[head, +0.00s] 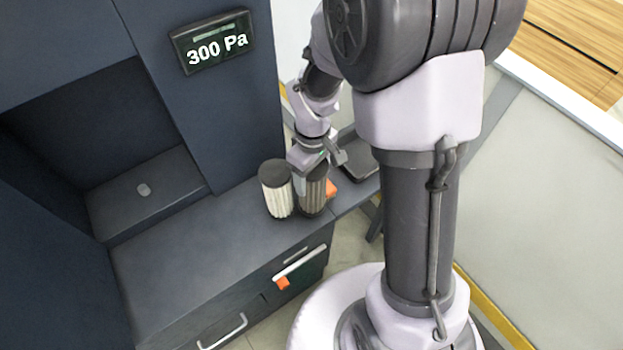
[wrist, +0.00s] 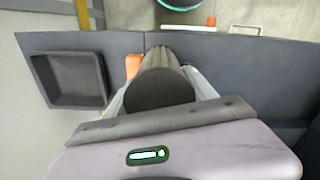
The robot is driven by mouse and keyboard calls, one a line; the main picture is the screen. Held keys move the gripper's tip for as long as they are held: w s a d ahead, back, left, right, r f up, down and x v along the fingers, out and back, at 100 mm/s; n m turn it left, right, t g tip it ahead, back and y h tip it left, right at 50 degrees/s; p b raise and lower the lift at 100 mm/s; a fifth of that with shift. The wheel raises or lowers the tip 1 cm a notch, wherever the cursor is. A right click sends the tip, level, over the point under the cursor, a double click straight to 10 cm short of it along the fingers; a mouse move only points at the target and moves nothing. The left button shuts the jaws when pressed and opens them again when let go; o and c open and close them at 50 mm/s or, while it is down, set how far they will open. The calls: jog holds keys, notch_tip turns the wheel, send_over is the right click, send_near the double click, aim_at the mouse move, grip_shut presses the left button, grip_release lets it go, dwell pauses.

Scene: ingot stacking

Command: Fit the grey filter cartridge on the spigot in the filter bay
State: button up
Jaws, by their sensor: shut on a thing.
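The grey filter cartridge (head: 314,195) stands upright near the right end of the dark counter. My gripper (head: 318,163) is shut around its upper part from above. In the wrist view the cartridge's round dark cap (wrist: 160,91) sits between the two fingers, with its ribbed side beyond. I cannot tell whether its base touches the counter. The spigot is bare.
A cream pleated cartridge (head: 278,194) with a dark cap stands just left of the grey one. An orange item (head: 331,188) is behind it, and a black tray (head: 358,162) lies to the right. A display (head: 213,43) reads 300 Pa. The counter's left part is clear.

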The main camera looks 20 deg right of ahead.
jog(key=shift+f+b, duration=0.45)
jog(key=shift+f, duration=0.9)
jog(key=o, duration=1.7)
notch_tip(320, 180, up, 12)
jog(key=p, duration=0.5)
jog(key=shift+m+t, duration=0.5)
jog(key=shift+m, duration=0.4)
jog(key=r, duration=0.1)
jog(key=s+r, duration=0.1)
jog(key=r, duration=0.3)
jog(key=shift+s+a, duration=0.15)
jog(key=shift+a, duration=0.2)
jog(key=s+a+r+m+t+y, duration=0.1)
jog(key=s+a+r+m+t, duration=0.1)
jog(key=s+r+m, duration=0.2)
jog(key=s+a+r+m+t+y, duration=0.1)
jog(key=s+a+r+m+t, duration=0.1)
jog(key=s+r+m, duration=0.2)
jog(key=s+r, duration=0.3)
jog(key=s, duration=0.2)
jog(key=shift+r+m+t, duration=0.25)
jog(key=shift+m+t, duration=0.15)
